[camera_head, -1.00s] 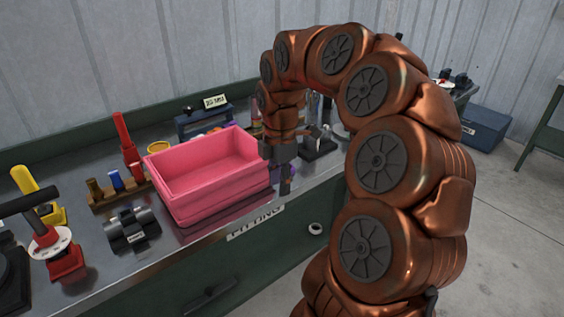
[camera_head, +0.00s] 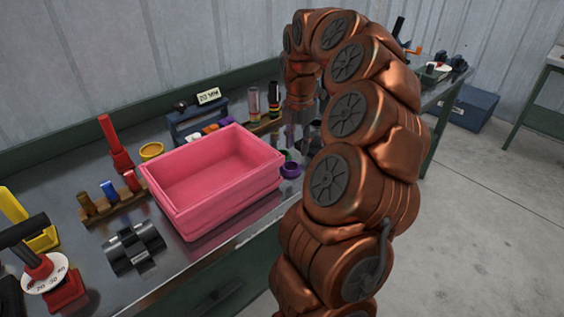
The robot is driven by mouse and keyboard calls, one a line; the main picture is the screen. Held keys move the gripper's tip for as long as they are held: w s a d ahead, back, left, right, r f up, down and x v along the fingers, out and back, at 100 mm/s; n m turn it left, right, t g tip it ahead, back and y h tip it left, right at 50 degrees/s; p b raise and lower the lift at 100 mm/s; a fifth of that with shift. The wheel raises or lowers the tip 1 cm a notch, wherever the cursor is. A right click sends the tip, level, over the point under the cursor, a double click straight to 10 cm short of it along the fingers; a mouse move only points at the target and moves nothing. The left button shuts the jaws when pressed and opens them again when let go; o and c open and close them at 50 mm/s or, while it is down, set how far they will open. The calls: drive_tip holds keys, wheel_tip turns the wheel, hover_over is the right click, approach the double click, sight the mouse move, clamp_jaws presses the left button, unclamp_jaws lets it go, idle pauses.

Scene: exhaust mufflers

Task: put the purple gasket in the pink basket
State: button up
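The pink basket (camera_head: 228,205) stands on the metal workbench, and the part of its inside that I see is empty. A purple ring (camera_head: 290,170), which looks like the purple gasket, lies on the bench just right of the basket's right end, close to my arm. My gripper (camera_head: 297,135) points down beyond the ring, near several small parts. My arm links and the parts around it partly hide its fingers, so I cannot tell whether it is open or shut.
A yellow ring (camera_head: 151,151) lies behind the basket. A wooden rack (camera_head: 115,199) with coloured pegs and a dark metal clamp (camera_head: 133,248) stand to its left. A blue-grey stand (camera_head: 185,125) is behind. The bench's front edge runs close below the basket.

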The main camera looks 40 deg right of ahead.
sight(298, 169)
drive_tip(key=shift+w+f, duration=0.1)
drive_tip(key=shift+f, duration=0.4)
drive_tip(key=shift+s+f+p, duration=0.15)
drive_tip(key=shift+f+p, duration=0.05)
drive_tip(key=shift+f, duration=0.65)
drive_tip(key=shift+s+f+p, duration=0.15)
drive_tip(key=shift+f+p, duration=0.05)
drive_tip(key=shift+f, duration=0.6)
drive_tip(key=shift+s+f, duration=0.1)
drive_tip(key=shift+f, duration=1.6)
clamp_jaws()
